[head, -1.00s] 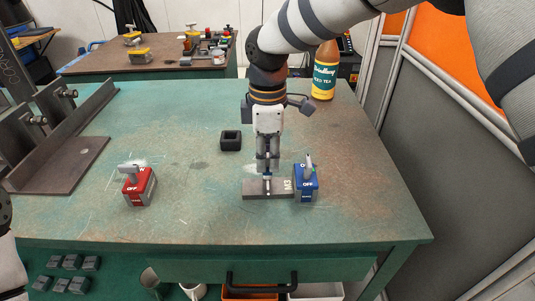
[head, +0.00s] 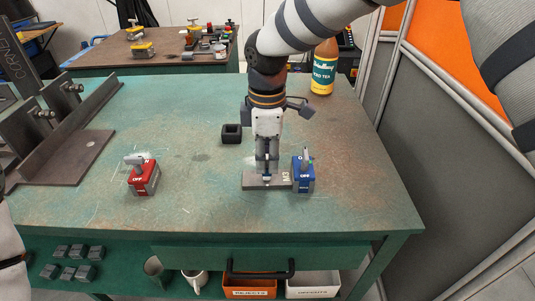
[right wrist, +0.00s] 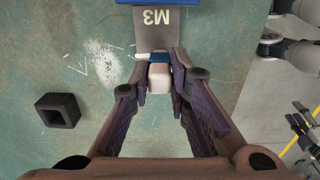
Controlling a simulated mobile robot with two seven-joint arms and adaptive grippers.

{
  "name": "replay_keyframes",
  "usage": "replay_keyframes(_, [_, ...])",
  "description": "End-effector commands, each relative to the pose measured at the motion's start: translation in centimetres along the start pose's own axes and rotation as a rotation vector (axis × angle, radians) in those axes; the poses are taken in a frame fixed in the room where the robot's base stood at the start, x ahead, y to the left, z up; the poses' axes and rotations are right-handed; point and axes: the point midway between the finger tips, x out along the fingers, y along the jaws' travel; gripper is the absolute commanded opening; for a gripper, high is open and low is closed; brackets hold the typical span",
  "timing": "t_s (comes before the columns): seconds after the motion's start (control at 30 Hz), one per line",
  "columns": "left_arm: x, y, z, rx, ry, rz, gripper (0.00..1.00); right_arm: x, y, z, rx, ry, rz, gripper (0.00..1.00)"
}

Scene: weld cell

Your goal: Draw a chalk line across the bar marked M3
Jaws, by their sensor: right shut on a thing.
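The bar marked M3 (head: 253,182) is a flat grey piece lying on the green bench, its label near the right end in the head view. It also shows in the right wrist view (right wrist: 150,33). A blue switch magnet (head: 304,178) stands at its labelled end. My right gripper (head: 267,166) points down over the bar, its fingers (right wrist: 160,78) shut on a white-and-blue chalk holder (right wrist: 160,76). The holder's lower end is at the bar. A short white strip (right wrist: 142,56) shows beside its blue part; I cannot tell whether it is chalk mark or tool. My left gripper is not in view.
A red switch magnet (head: 143,178) stands to the left, with chalky marks around it. A hollow black block (head: 231,134) sits behind the bar. A steel angle fixture (head: 75,150) takes the left side, an iced tea bottle (head: 324,68) the back right. The bench front is clear.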

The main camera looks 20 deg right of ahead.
Motion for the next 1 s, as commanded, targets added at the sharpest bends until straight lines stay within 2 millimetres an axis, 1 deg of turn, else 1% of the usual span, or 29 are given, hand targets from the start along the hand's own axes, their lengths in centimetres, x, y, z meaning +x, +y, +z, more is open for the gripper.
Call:
replay_keyframes(0.1, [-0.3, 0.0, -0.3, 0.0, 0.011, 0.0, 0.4, -0.1, -0.5, 0.1, 0.0, -0.002, -0.003, 0.0])
replay_keyframes(0.6, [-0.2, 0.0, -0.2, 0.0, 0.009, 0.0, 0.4, 0.0, -1.9, 0.1, 0.0, -0.003, -0.003, 0.0])
replay_keyframes(0.83, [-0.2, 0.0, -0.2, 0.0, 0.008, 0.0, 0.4, 0.0, -2.0, 0.1, 0.0, -0.002, -0.003, 0.0])
replay_keyframes(0.93, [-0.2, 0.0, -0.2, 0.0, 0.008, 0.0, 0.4, -0.5, -2.0, 0.1, 0.001, -0.001, -0.002, 0.0])
replay_keyframes(1.0, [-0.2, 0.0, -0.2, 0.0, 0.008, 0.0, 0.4, -1.5, -1.9, 0.0, 0.001, 0.001, 0.0, 0.0])
